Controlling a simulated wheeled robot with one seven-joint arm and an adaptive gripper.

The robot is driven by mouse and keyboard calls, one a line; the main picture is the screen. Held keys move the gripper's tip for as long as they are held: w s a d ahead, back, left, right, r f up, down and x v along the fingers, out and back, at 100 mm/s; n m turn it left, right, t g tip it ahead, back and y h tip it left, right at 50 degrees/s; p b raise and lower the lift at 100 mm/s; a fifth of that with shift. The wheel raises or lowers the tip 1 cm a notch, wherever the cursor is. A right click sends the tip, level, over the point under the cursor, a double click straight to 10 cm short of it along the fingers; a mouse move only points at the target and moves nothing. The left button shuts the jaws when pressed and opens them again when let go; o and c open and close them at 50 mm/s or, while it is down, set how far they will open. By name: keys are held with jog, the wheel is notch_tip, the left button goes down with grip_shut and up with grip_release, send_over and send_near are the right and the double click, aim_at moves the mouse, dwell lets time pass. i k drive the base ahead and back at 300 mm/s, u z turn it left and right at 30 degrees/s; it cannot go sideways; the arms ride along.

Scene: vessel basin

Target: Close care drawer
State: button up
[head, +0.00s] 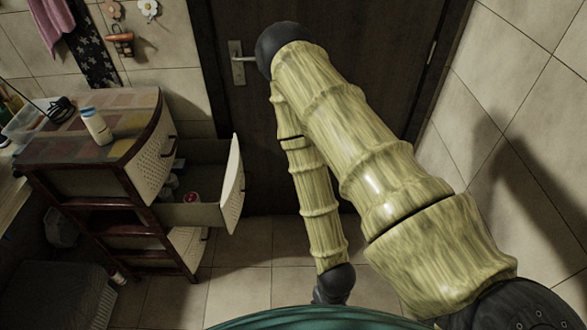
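The open drawer (232,187) sticks out to the right from a small dark-wood cabinet (152,113) at the left. Its pale front stands well away from the cabinet, and several small items lie inside, one of them pinkish-red. The task's care drawer is probably this one, but no label shows. My forearm comes down right of the drawer to a dark wrist joint (335,284), apart from the drawer front. My gripper's fingers do not show.
Above the open drawer, an upper drawer (150,166) with a perforated front looks shut. A lower pale drawer (187,248) sits below. A white bottle (96,126) stands on the patterned cabinet top. A dark door (235,105) is behind. Tiled floor (240,288) is clear between drawer and wrist.

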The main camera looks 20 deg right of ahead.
aim_at(215, 171)
jog(key=z, duration=0.3)
jog(key=i, duration=1)
